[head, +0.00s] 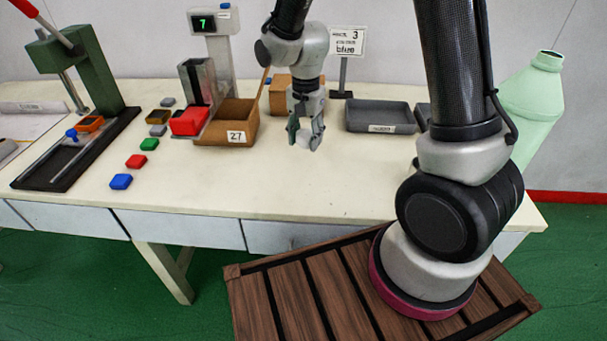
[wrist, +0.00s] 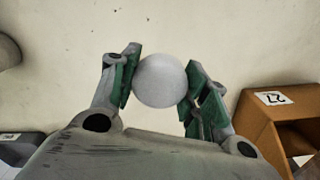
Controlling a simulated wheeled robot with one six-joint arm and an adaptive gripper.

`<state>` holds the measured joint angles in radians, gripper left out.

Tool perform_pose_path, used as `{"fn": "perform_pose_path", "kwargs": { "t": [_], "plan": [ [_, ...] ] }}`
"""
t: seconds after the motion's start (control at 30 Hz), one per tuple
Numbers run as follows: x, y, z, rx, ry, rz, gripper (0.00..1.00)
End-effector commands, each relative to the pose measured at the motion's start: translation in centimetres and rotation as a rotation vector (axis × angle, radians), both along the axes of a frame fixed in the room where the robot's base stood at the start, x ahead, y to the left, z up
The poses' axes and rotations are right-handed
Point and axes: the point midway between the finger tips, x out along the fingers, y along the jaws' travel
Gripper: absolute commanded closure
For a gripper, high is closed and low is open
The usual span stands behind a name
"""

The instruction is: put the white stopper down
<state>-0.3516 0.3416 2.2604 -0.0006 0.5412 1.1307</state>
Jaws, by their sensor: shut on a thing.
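The white stopper (wrist: 160,80) shows in the wrist view as a pale round shape between the green-padded fingers of my gripper (wrist: 160,88). My gripper is shut on it. In the head view my gripper (head: 306,138) points down over the cream table (head: 270,190), to the right of the cardboard box marked 27. The stopper is hard to make out in the head view. I cannot tell whether its underside touches the table.
The box marked 27 (head: 238,136) stands to the left, with a red block (head: 190,121) beside it. A grey tray (head: 380,117) lies to the right, before a sign (head: 346,42). Several coloured blocks and a green press (head: 85,75) are farther left. The front table middle is clear.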

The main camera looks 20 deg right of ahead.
Motion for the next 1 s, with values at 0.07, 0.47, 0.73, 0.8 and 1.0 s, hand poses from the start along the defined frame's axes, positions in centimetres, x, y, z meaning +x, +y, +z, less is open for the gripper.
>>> {"fn": "perform_pose_path", "kwargs": {
  "t": [0.07,0.47,0.73,0.8,1.0],
  "plan": [
    [-0.4,0.4,0.1,0.000,0.000,-0.039,0.71],
    [-0.6,0.4,-5.7,-0.001,0.002,-0.064,0.71],
    [-0.6,0.4,-9.4,-0.001,0.002,-0.063,0.71],
    [-0.6,0.4,-9.7,0.000,0.000,-0.063,0.71],
    [-0.6,0.4,-9.6,0.001,-0.001,-0.063,0.71]
  ]
}}
